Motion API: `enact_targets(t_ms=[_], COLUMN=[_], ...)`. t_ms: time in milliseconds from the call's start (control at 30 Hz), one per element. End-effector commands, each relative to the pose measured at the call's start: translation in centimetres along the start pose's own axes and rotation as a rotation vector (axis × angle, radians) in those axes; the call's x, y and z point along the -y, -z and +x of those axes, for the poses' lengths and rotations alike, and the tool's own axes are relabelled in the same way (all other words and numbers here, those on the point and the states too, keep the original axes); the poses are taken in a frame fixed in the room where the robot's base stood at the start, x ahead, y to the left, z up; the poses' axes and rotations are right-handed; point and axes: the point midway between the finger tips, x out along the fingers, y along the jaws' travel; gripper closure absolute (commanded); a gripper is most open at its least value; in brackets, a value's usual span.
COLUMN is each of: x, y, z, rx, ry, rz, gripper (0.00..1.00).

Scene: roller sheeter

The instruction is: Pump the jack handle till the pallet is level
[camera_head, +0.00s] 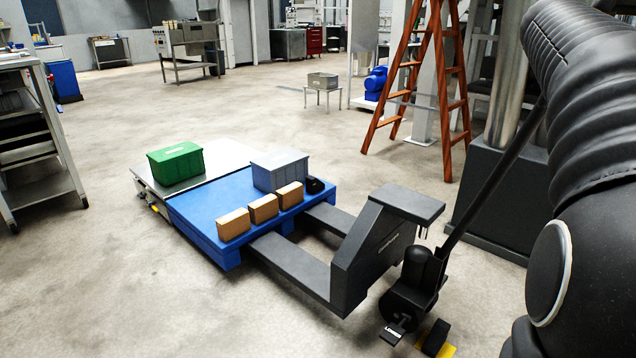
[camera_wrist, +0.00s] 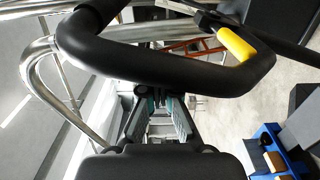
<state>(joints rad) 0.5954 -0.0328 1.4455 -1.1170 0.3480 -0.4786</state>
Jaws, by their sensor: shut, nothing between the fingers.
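The blue pallet (camera_head: 200,208) lies on the jack's dark forks (camera_head: 295,262), beside a low grey platform (camera_head: 225,155). I cannot tell whether its top is exactly level with that platform. The black pump jack (camera_head: 375,250) stands at the pallet's near right end. Its handle shaft (camera_head: 492,180) leans up to the right and passes behind my arm. In the wrist view the black handle loop (camera_wrist: 165,62), with a yellow lever (camera_wrist: 236,44), crosses close by my gripper (camera_wrist: 163,98). My gripper is shut and empty. The bar partly hides its tips, so contact is unclear.
Several boxes (camera_head: 263,208) and a grey bin (camera_head: 281,170) sit on the pallet. A green crate (camera_head: 176,164) sits on the platform. A wooden ladder (camera_head: 420,85) and a dark column base (camera_head: 497,200) stand behind the handle. The floor at front left is clear.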

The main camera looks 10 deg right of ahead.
Motion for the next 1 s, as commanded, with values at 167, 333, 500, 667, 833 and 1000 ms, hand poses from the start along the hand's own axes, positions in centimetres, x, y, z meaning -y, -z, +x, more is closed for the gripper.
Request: enact_targets(t_ms=[167,333,500,667,833,1000], x=[-0.8,-1.4,-1.5,-1.6,-2.1,-2.5], y=[3.9,5.6,6.0,9.1,12.8,16.0], z=[0.0,0.0,0.0,0.0,0.0,0.1], rx=[-0.003,0.002,0.002,-0.002,-0.003,-0.001], ry=[0.001,0.001,0.000,0.002,0.002,0.002], rz=[0.000,0.000,-0.001,-0.001,0.000,-0.001], gripper=[1.00,1.00,1.00,1.00,1.00,1.00])
